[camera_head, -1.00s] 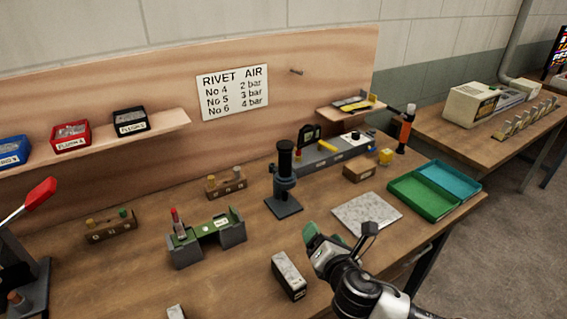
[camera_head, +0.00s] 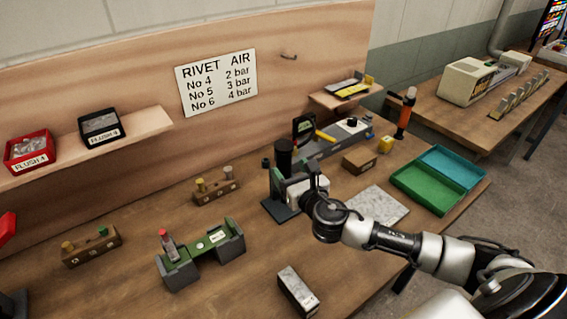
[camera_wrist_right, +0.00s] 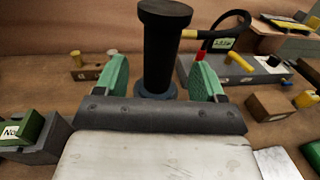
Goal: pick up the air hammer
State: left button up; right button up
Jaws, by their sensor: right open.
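The air hammer appears to be the black upright cylinder (camera_head: 284,158) with a wider top, standing in a dark stand (camera_head: 279,208) at mid-table. In the right wrist view the black cylinder (camera_wrist_right: 164,50) stands upright between two green fingertips, with a visible gap on each side. My right gripper (camera_wrist_right: 161,82) is open there. In the head view my right gripper (camera_head: 296,182) is at the stand and hides part of it. The lower part of the cylinder is hidden by the gripper body in the wrist view. My left gripper is not in view.
A green-topped fixture (camera_head: 205,250) and a metal block (camera_head: 298,288) are in front. A grey plate (camera_head: 378,205), a cardboard-coloured box (camera_head: 359,161) and a green-and-blue tray (camera_head: 428,190) lie right. A grey tool base (camera_head: 335,140) is behind. Two small wooden holders stand left.

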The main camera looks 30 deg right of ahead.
aim_at(281, 156)
jog(key=shift+w, duration=0.7)
jog(key=w+p, duration=0.1)
jog(key=w, duration=0.3)
jog(key=shift+w+p, duration=0.1)
jog(key=shift+p, duration=0.2)
jog(key=shift+w+f, duration=0.1)
jog(key=shift+w, duration=0.15)
jog(key=shift+d, duration=0.1)
jog(key=shift+c, duration=0.3)
jog(key=shift+s, duration=0.1)
jog(key=shift+c, duration=1.2)
jog(key=c, duration=0.7)
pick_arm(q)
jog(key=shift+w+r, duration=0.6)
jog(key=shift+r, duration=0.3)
pick_arm(e)
jog(key=shift+r, duration=0.2)
jog(key=shift+c, duration=0.6)
